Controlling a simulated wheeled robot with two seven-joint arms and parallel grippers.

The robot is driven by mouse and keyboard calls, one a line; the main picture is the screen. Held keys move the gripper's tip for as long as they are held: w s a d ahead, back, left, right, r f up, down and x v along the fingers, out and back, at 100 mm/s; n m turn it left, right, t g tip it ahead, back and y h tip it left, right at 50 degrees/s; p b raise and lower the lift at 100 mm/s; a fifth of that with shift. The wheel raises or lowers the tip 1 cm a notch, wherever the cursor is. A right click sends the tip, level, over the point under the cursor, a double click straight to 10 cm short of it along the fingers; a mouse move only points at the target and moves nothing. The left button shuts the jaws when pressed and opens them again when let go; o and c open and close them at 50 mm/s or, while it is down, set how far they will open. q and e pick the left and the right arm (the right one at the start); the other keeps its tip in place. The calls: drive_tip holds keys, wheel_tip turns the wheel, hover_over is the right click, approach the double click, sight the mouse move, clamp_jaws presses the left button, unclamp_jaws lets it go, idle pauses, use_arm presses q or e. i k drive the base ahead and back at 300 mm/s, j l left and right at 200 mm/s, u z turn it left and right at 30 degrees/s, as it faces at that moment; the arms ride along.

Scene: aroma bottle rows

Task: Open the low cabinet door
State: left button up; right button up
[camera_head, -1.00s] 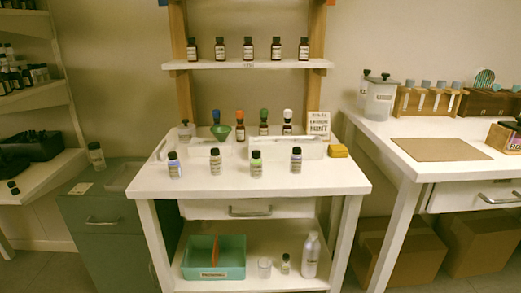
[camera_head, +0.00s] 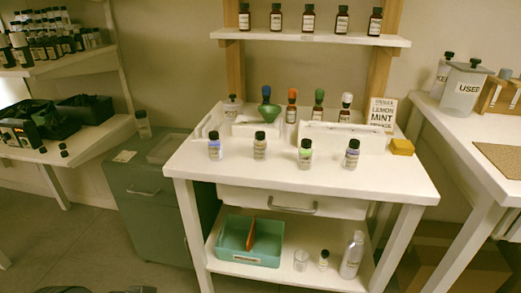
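The low cabinet (camera_head: 150,215) is grey-green and stands on the floor left of the white table. A bar handle (camera_head: 143,192) runs across the upper part of its front. The front looks closed. The table's front leg hides part of the cabinet's right side. Neither of my grippers can be made out in the head view. Only small dark shapes show at the bottom left edge, too cut off to identify.
A bottle (camera_head: 142,125) stands on the cabinet top beside a shallow tray (camera_head: 165,148). The white table (camera_head: 280,178) holds several small bottles. Shelves (camera_head: 75,145) with dark bins stand at the left. Open floor (camera_head: 85,240) lies before the cabinet.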

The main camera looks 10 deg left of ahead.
sight(157, 232)
drive_tip(key=u, duration=1.3)
drive_tip(key=i+j+u, duration=0.2)
drive_tip(key=i+j, duration=0.15)
drive_tip(key=j, duration=0.15)
drive_tip(key=i+j+u, duration=0.15)
drive_tip(key=i+j, duration=0.25)
drive_tip(key=i+l, duration=0.15)
drive_tip(key=l, duration=0.15)
drive_tip(key=i+l, duration=0.1)
drive_tip(key=l, duration=0.15)
